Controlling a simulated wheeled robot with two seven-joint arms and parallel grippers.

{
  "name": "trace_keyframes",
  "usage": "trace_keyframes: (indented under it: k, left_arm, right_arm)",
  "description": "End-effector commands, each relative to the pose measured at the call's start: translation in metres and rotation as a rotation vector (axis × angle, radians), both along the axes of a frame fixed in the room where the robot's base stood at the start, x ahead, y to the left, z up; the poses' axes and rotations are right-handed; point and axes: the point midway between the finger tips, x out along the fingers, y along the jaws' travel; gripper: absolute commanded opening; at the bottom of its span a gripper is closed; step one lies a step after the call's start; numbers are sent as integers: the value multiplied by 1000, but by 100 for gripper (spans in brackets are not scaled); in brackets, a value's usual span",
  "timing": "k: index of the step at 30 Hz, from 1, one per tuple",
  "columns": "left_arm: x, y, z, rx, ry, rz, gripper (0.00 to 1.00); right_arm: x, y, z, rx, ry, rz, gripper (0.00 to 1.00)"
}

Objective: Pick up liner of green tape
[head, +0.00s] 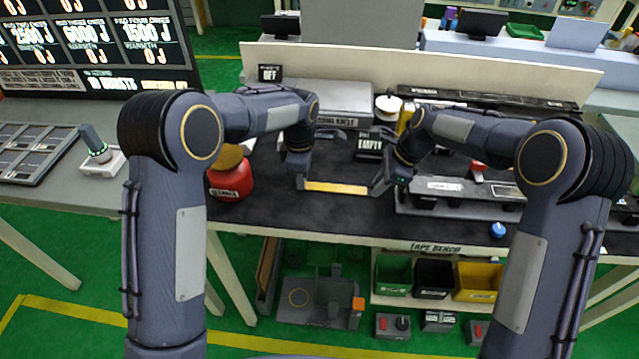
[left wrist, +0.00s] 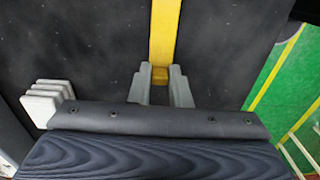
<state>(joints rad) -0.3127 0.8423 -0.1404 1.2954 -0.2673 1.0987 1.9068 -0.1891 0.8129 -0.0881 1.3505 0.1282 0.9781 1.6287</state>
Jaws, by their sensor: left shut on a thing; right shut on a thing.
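A flat yellow strip (head: 337,187) spans the gap between my two grippers over the dark bench top. My left gripper (head: 303,184) is shut on its left end. In the left wrist view the strip (left wrist: 163,35) runs away from between the fingers (left wrist: 161,84). My right gripper (head: 379,187) is shut at the strip's right end; its fingertips are small and partly covered by the arm. Whether the strip is lifted or touches the bench is hard to tell. No green tape is clearly seen.
A red jar (head: 231,180) stands left of my left gripper. A grey fixture (head: 450,192) lies to the right, with a blue knob (head: 498,230) near the front edge. Green (head: 392,274), black and yellow bins sit below the bench.

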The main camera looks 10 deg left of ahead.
Motion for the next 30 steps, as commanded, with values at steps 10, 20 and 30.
trace_keyframes:
  k: [10,20,30]
  left_arm:
    - [1,0,36,-1,-6,0,0]
    - [1,0,92,0,-3,0,0]
    - [0,0,101,0,0,0,0]
  right_arm:
    - [0,0,0,0,0,0,0]
    - [0,0,0,0,1,0,0]
    - [0,0,0,0,1,0,0]
